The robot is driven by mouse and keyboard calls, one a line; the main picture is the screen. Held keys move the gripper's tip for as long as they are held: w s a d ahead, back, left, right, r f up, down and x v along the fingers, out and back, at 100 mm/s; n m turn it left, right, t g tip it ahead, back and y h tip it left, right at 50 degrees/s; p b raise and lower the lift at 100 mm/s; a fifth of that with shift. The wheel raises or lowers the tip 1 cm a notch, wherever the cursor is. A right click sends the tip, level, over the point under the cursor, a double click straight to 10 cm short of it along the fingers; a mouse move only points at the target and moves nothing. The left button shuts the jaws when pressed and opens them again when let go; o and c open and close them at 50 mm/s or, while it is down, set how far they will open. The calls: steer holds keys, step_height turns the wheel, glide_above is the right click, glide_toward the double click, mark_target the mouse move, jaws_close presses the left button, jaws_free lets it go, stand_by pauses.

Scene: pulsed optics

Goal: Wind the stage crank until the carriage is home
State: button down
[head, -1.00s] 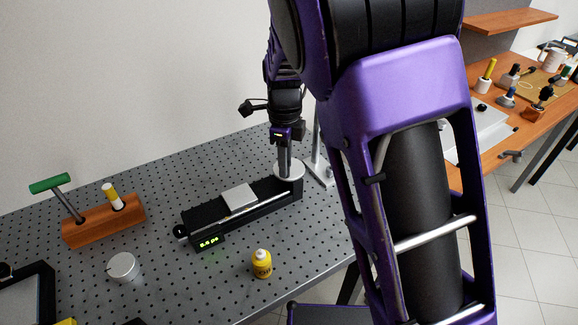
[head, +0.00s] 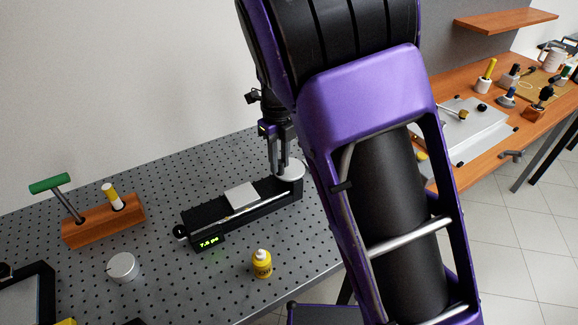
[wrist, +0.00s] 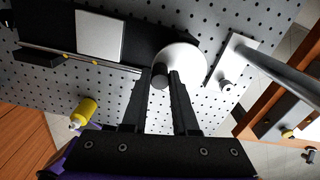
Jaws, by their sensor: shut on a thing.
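The black stage (head: 215,208) lies on the perforated table with its silver carriage plate (head: 240,196) near the middle of the rail. The plate also shows in the wrist view (wrist: 98,38). The crank is a pale round disc (head: 294,171) at the stage's right end, seen larger in the wrist view (wrist: 186,62). My gripper (head: 282,170) points down at the disc. In the wrist view its fingers (wrist: 160,78) are shut on the dark crank knob (wrist: 160,82) near the disc's edge. A green display (head: 208,242) glows on the stage's front; its digits are small, seemingly 7.5 ps.
A yellow bottle (head: 262,264) stands in front of the stage. A post on a pale base (wrist: 236,68) stands close beside the crank.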

steer(key=m, duration=0.2)
steer(key=w+m, duration=0.1)
steer(key=m, duration=0.2)
steer(key=shift+w+a+m, duration=0.15)
steer(key=shift+a+m, duration=0.1)
steer(key=shift+m, duration=0.05)
jaws_free()
steer(key=shift+r, duration=0.1)
stand_by(0.4)
step_height(320, 180, up, 6)
steer(key=shift+f, duration=0.1)
